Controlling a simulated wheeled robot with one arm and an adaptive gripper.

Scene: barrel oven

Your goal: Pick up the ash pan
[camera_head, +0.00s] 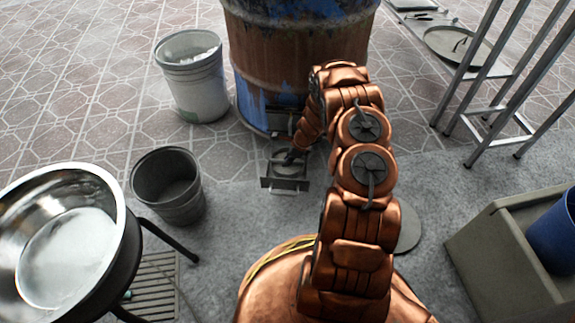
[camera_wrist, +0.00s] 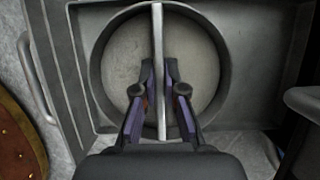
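The ash pan (camera_head: 288,187) is a small grey metal tray at the foot of the rusty blue barrel oven (camera_head: 300,60). In the wrist view the pan (camera_wrist: 85,20) fills the middle, with a round recess (camera_wrist: 115,45) and a thin bar (camera_wrist: 158,30) across it. My gripper (camera_head: 291,155) is over the pan. In the wrist view my gripper's fingers (camera_wrist: 159,68) stand on either side of the bar, close to it. Whether both fingertips touch the bar is not clear. A side handle (camera_wrist: 35,80) shows at the pan's left edge.
A dark bucket (camera_head: 168,190) and a light bucket (camera_head: 195,85) stand left of the pan. A steel bowl (camera_head: 120,215) is at lower left, a metal rack (camera_head: 480,70) and a grey bin (camera_head: 490,255) at right. Floor between pan and dark bucket is clear.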

